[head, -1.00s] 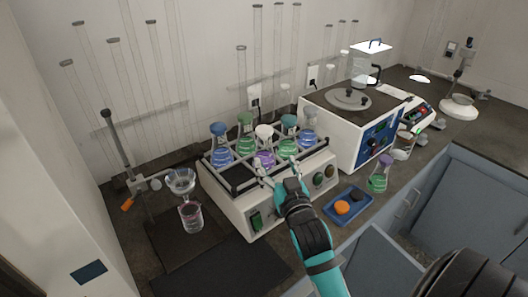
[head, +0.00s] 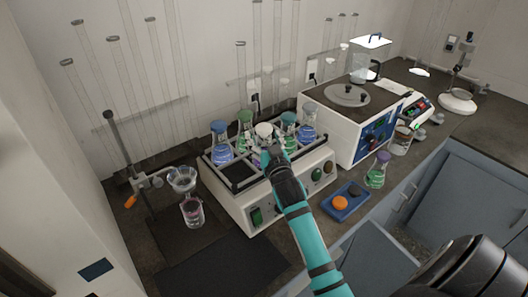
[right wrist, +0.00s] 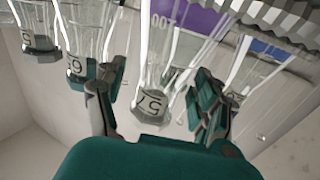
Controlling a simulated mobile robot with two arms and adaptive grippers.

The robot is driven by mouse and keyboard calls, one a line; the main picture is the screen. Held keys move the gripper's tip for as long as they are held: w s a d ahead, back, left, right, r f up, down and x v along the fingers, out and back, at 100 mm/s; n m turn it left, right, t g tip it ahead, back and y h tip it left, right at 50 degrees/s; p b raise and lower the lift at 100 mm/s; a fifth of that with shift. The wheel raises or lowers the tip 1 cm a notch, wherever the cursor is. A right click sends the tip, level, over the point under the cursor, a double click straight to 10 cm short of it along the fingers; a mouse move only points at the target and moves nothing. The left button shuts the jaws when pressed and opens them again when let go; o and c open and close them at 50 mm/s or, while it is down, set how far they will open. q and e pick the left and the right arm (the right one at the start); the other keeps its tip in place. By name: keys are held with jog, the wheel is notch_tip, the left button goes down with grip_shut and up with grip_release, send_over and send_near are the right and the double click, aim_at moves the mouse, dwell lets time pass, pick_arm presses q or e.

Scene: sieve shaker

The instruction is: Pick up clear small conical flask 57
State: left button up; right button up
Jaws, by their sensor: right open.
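The clear conical flask marked 57 stands in the middle of the shaker rack; its pale top (head: 263,130) shows in the head view, with its purple body mostly hidden behind my right gripper (head: 272,152). In the right wrist view the flask's 57-marked top (right wrist: 152,103) lies between the open fingers of my right gripper (right wrist: 157,108), with a gap on both sides. Its purple content (right wrist: 185,22) shows beyond. My left gripper is not in view.
Blue and green flasks (head: 221,150) (head: 288,135) stand close on both sides in the shaker (head: 245,205). A white-and-blue machine (head: 345,130), a blue tray (head: 357,197) and a green-filled flask (head: 376,172) are to the right. A dark mat (head: 225,268) lies clear in front.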

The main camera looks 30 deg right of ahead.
grip_shut()
dwell(0.4)
